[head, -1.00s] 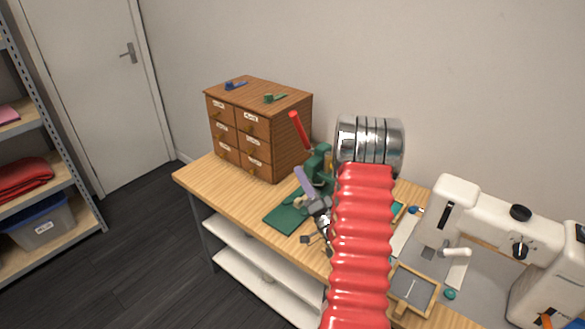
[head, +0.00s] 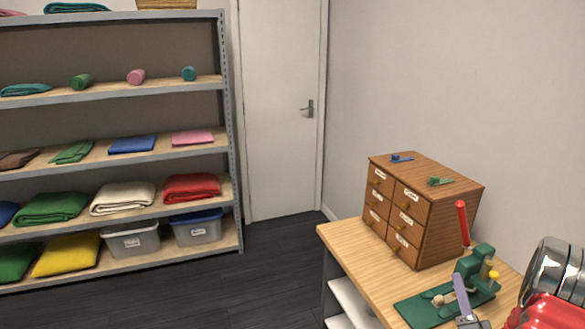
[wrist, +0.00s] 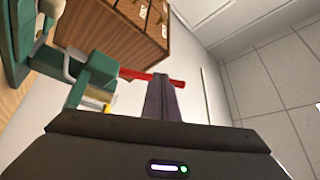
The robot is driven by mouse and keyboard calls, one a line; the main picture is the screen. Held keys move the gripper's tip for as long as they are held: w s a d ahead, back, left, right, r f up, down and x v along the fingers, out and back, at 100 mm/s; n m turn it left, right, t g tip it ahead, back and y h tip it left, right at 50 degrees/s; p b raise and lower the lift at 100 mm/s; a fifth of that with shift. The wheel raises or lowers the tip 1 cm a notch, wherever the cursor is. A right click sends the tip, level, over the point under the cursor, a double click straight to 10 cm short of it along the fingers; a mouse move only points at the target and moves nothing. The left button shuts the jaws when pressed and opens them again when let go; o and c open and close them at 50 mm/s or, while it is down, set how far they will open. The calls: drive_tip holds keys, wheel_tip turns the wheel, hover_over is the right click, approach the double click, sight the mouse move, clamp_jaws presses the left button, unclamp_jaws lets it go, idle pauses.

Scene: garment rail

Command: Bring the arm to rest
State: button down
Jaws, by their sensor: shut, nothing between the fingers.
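My gripper (head: 460,284) is at the lower right of the head view, its pale purple fingers just in front of the green press (head: 477,268) on the bench. My red-sleeved arm is cut off at the right edge. In the wrist view my gripper (wrist: 163,80) shows its dark fingers together with nothing between them. There the green press (wrist: 92,70) is at the left, and its red lever (wrist: 135,74) passes close by the fingertips; I cannot tell whether they touch.
The wooden bench (head: 350,250) carries a drawer cabinet (head: 418,215) with small blue and green items on top. A shelf rack (head: 228,130) of folded cloth and bins stands at left, beside a closed door (head: 280,100). Dark floor (head: 275,265) between rack and bench is clear.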

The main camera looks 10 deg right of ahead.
drive_tip(key=w+a+r+n+g+y, duration=0.1)
drive_tip(key=w+a+r+n+g, duration=0.4)
drive_tip(key=w+a+r, duration=0.3)
drive_tip(key=s+a+r+n+g, duration=0.1)
drive_tip(key=a+r+n+g, duration=0.2)
drive_tip(key=a, duration=0.5)
drive_tip(key=s+a+r+n+g+y, duration=0.1)
drive_tip(key=s+a+n+g+y, duration=0.1)
drive_tip(key=s+a, duration=0.9)
drive_tip(key=s+a+r+n+g+y, duration=0.1)
drive_tip(key=s+a+n+g, duration=0.3)
drive_tip(key=s+a, duration=0.7)
drive_tip(key=s+g+y, duration=0.1)
drive_tip(key=s, duration=0.3)
drive_tip(key=shift+g, duration=0.4)
drive_tip(key=shift+s+r, duration=0.1)
